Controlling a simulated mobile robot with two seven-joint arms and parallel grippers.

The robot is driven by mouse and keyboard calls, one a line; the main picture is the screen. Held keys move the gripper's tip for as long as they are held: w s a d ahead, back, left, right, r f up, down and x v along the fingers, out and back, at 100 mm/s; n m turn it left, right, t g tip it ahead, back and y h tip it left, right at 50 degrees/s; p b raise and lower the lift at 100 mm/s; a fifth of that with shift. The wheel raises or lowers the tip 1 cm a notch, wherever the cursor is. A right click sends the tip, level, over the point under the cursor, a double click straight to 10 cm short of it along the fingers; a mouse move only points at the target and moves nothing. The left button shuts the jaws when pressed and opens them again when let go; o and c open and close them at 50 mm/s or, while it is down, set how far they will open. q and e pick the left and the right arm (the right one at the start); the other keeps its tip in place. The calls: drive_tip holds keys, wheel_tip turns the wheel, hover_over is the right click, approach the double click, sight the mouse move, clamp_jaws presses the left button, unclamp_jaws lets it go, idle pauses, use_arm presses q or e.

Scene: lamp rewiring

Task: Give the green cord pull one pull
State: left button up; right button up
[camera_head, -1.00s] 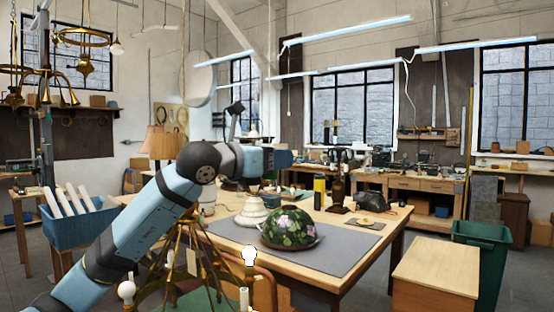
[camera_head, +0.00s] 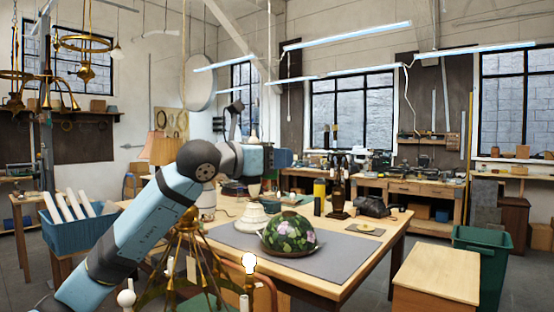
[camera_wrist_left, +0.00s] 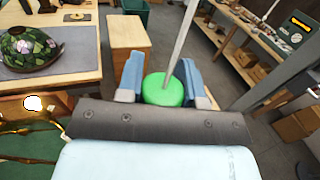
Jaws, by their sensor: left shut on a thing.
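I cannot make out the pull clearly there. My right gripper is not in view.
A worktable with a grey mat (camera_head: 340,258) holds a floral glass shade (camera_head: 288,232) and a white shade (camera_head: 251,217). A brass chandelier with a lit bulb (camera_head: 249,262) stands in front. A wooden cabinet (camera_head: 436,275) and green bin (camera_head: 483,240) are at right.

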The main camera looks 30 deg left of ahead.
use_arm(q)
drive_tip(key=o, duration=1)
drive_tip(key=b+v, duration=0.4)
drive_tip(key=v, duration=1)
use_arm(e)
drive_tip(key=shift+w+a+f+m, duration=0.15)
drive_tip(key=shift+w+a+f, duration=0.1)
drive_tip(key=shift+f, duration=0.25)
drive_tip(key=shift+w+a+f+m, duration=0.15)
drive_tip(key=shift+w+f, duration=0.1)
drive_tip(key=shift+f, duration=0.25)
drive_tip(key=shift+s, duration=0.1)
